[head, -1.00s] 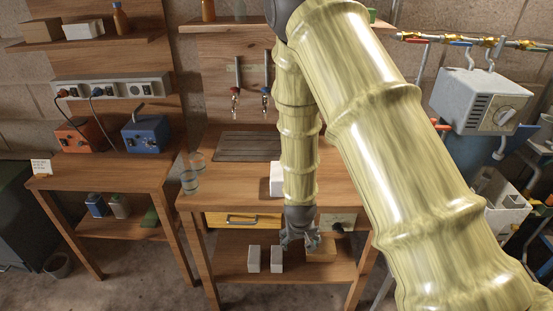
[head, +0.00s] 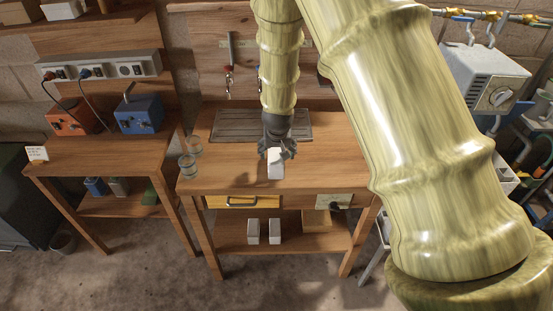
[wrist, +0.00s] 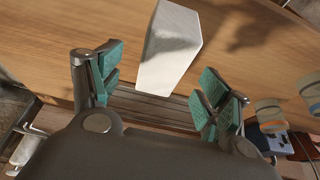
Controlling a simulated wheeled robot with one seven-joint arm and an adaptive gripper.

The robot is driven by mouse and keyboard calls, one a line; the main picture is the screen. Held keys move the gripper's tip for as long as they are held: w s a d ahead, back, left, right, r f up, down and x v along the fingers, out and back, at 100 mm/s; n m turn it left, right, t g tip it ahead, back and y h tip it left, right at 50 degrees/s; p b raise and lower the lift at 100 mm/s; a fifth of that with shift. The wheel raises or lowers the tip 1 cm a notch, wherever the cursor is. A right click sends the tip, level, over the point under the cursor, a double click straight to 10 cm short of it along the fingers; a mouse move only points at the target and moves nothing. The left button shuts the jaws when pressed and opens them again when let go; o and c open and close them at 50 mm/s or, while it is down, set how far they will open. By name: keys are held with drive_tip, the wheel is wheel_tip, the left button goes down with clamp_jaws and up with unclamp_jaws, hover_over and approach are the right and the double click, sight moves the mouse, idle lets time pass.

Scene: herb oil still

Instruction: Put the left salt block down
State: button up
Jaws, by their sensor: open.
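A white salt block (head: 276,168) stands on the wooden workbench top near its front edge. My gripper (head: 276,152) is just over and behind it, pointing down. In the wrist view the block (wrist: 170,48) shows between the two spread fingers with green pads, with a gap on each side. The fingers look clear of it. Two more white blocks stand upright on the lower shelf, a left one (head: 253,231) and a right one (head: 274,231), side by side with a small gap.
A slatted dark board (head: 235,125) lies on the bench top behind the block. Glass jars (head: 188,167) stand at the bench's left edge. A yellow drawer (head: 240,201) is under the top. A wooden box (head: 317,217) is on the shelf's right.

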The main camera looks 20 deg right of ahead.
sight(276, 156)
drive_tip(key=shift+x, duration=0.9)
drive_tip(key=shift+f+p, duration=0.1)
drive_tip(key=shift+p, duration=0.25)
drive_tip(key=p+x, duration=0.2)
drive_tip(key=x, duration=0.1)
drive_tip(key=shift+s+a, duration=0.1)
drive_tip(key=shift+a, duration=0.1)
drive_tip(key=shift+p+x, duration=0.35)
drive_tip(key=shift+x, duration=0.7)
drive_tip(key=shift+f, duration=0.3)
drive_tip(key=shift+c, duration=0.4)
drive_tip(key=shift+r, duration=0.1)
clamp_jaws()
